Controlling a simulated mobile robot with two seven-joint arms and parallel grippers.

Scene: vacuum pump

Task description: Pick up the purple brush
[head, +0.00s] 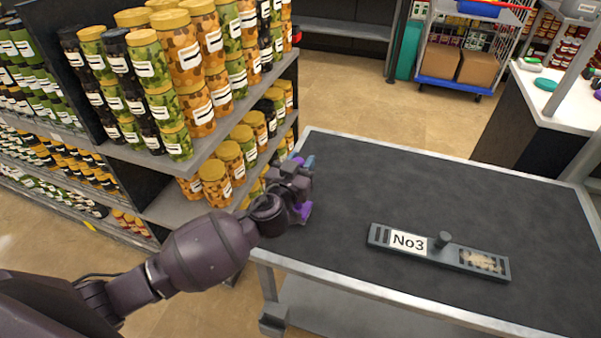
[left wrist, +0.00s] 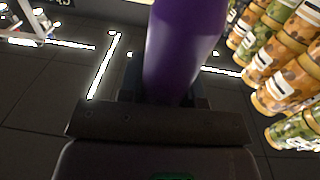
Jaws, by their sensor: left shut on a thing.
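The purple brush fills the top middle of the left wrist view (left wrist: 182,45) as a smooth purple shape rising from between the jaws. My right gripper is in neither view.
A grey plate with a "No3" label (head: 408,241) and a knob lies on the table. Shelves of patterned jars (head: 205,100) stand close on the left. A cart with boxes (head: 458,64) and a white counter (head: 560,95) stand behind. Most of the table top is clear.

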